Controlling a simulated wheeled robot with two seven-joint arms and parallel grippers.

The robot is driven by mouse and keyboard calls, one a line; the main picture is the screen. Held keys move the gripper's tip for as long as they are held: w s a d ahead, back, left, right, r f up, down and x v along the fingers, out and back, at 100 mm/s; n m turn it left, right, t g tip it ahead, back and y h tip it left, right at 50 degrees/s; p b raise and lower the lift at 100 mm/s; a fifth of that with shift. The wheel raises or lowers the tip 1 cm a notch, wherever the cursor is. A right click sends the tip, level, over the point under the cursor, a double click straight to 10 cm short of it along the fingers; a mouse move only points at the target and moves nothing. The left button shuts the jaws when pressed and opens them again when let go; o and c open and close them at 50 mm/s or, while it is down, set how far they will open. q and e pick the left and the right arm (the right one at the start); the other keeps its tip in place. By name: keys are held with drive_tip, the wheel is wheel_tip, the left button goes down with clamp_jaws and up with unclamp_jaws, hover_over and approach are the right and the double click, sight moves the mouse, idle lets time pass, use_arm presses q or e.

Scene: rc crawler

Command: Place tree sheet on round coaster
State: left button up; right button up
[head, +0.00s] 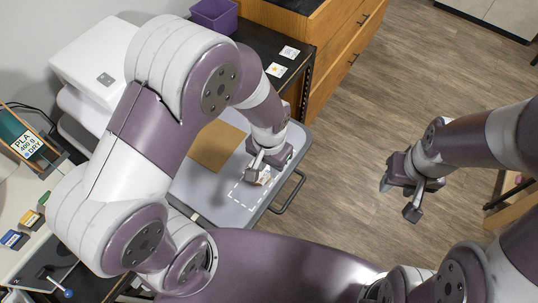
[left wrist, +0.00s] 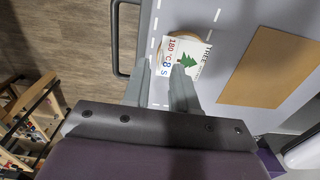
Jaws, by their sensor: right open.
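The tree sheet (left wrist: 190,57) is a white card with a green tree and printed text. In the left wrist view it lies over the round coaster (left wrist: 174,40), whose brown rim shows past the card's edge. The sheet is partly visible below the gripper in the head view (head: 264,178). My left gripper (head: 257,168) is low over the grey cart top; in the left wrist view its fingers (left wrist: 160,66) stand apart, with one fingertip overlapping the sheet in the picture. Whether it touches the sheet is unclear. My right gripper (head: 400,199) is open and empty, over the floor.
A white dashed outline (head: 236,197) marks the grey cart top (head: 205,199) around the coaster. A flat brown board (head: 217,147) lies beside it. The cart has a handle (head: 289,193). A dark bench with a purple bin (head: 214,15) stands behind.

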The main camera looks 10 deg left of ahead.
sight(268, 174)
use_arm(q)
wheel_tip(268, 174, up, 9)
drive_tip(key=b, duration=0.2)
drive_tip(key=s+a+f+n+t, duration=0.1)
drive_tip(key=s+a+n, duration=0.2)
drive_tip(key=a, duration=0.6)
drive_tip(key=shift+s+f+n, duration=0.2)
drive_tip(key=shift+f+n, duration=0.05)
drive_tip(key=shift+n, duration=0.15)
drive_tip(key=shift+d, duration=0.15)
